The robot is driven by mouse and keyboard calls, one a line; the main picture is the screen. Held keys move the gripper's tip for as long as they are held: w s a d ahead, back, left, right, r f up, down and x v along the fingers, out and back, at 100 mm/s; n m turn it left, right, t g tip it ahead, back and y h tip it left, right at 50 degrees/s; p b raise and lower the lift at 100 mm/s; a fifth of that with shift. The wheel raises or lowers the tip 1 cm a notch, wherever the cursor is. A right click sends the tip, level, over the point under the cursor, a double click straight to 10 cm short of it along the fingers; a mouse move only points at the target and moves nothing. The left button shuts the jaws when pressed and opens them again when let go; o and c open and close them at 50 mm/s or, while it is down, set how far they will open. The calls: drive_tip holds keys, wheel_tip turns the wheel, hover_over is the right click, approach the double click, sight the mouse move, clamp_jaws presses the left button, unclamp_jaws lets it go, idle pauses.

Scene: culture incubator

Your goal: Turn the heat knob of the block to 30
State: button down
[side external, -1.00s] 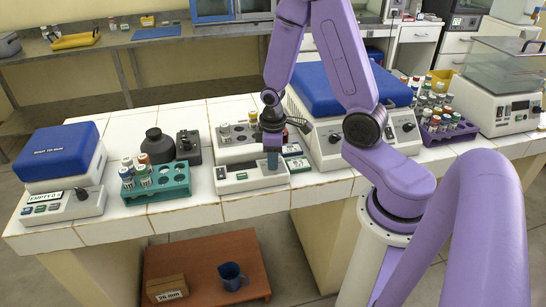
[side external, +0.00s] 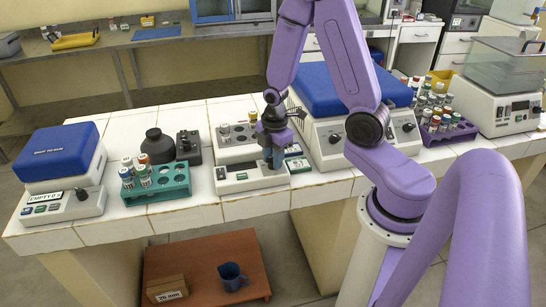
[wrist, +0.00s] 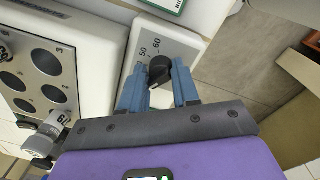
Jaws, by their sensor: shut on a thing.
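The heat knob (wrist: 160,71) is a black round knob on the pale front panel of the block. The printed numbers 50 and 60 show beside it; other numbers are hidden. A light mark shows at its lower left edge, but I cannot read its setting. My gripper (wrist: 159,86) has its blue fingers on either side of the knob, shut on it. In the side external view my gripper (side external: 273,160) points down at the right part of the heating block (side external: 232,174); the knob is hidden there.
Vials stand in the block's holes at the back. A teal rack (side external: 172,184) with vials is at the left, and a large blue-lidded device (side external: 318,90) stands close at the right. A purple rack (side external: 450,130) is farther right.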

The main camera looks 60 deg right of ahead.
drive_tip(key=shift+n, duration=0.5)
drive_tip(key=c, duration=0.9)
unclamp_jaws()
drive_tip(key=shift+o, duration=0.2)
drive_tip(key=shift+r, duration=0.15)
drive_tip(key=shift+r, duration=0.65)
wheel_tip(320, 180, up, 16)
drive_tip(key=shift+s, duration=0.45)
drive_tip(key=shift+a+f, duration=0.1)
drive_tip(key=shift+a, duration=0.05)
